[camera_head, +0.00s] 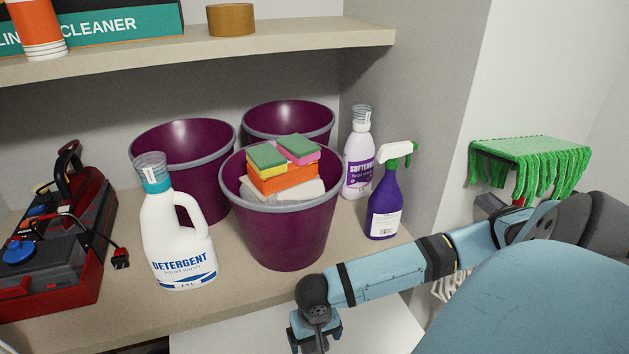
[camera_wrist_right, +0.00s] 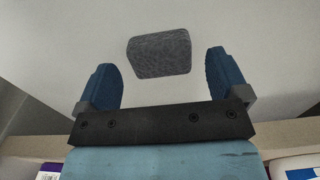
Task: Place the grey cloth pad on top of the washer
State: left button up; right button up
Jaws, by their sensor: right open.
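The grey cloth pad (camera_wrist_right: 160,53) is a small, thick, textured block in the right wrist view, against a plain white surface (camera_wrist_right: 270,80). It shows between and beyond the fingertips, with a visible space to each finger. My right gripper (camera_wrist_right: 160,66) is open and empty. In the head view my right gripper (camera_head: 313,340) hangs at the bottom, in front of the shelf edge, its tips cut off by the frame. A white surface (camera_head: 385,335) below the shelf may be the washer top. The pad does not show in the head view. My left gripper is out of view.
The shelf (camera_head: 225,295) holds purple buckets (camera_head: 285,235), one with sponges, a detergent bottle (camera_head: 175,240), a softener bottle (camera_head: 358,160), a purple spray bottle (camera_head: 384,205) and a red toolbox (camera_head: 55,275). A green mop head (camera_head: 530,155) stands at right. An upper shelf (camera_head: 200,55) crosses the top.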

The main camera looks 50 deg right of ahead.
aim_at(315, 342)
notch_tip(315, 342, up, 10)
dwell(0.3)
jog(key=shift+f, duration=0.15)
dwell(0.3)
